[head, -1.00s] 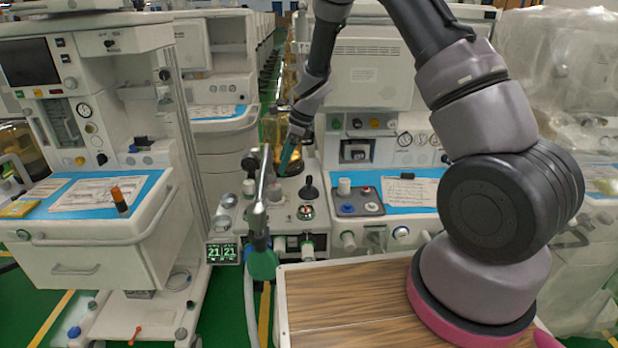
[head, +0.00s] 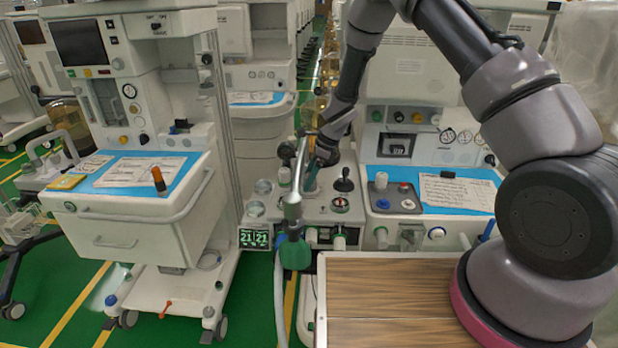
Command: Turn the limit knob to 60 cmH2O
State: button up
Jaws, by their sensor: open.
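My gripper (head: 313,178) reaches down over the grey panel (head: 325,215) of the central anaesthesia cart, partly behind a metal post. Its teal fingers are open, close above the panel's top. I cannot tell whether they touch anything. Which control is the limit knob is too small to read, and the part of the panel under the fingers is hidden. A black ball-topped lever (head: 343,181) and a small round dial (head: 340,204) stand just right of my gripper.
A metal post (head: 293,208) with a green bag (head: 295,253) below it rises in front of the panel. A green display reading 21 21 (head: 255,238) hangs at left. A wood-topped surface (head: 390,290) lies in front. Another cart (head: 120,200) stands at left.

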jog(key=c, duration=1.4)
jog(key=shift+o, duration=0.2)
jog(key=shift+w+m+t, duration=0.1)
jog(key=shift+m+t, duration=0.5)
jog(key=shift+m, duration=0.95)
jog(key=shift+m+t, duration=0.6)
jog(key=shift+m, duration=0.95)
jog(key=o, duration=1.4)
jog(key=shift+c, duration=0.2)
jog(key=shift+h, duration=0.3)
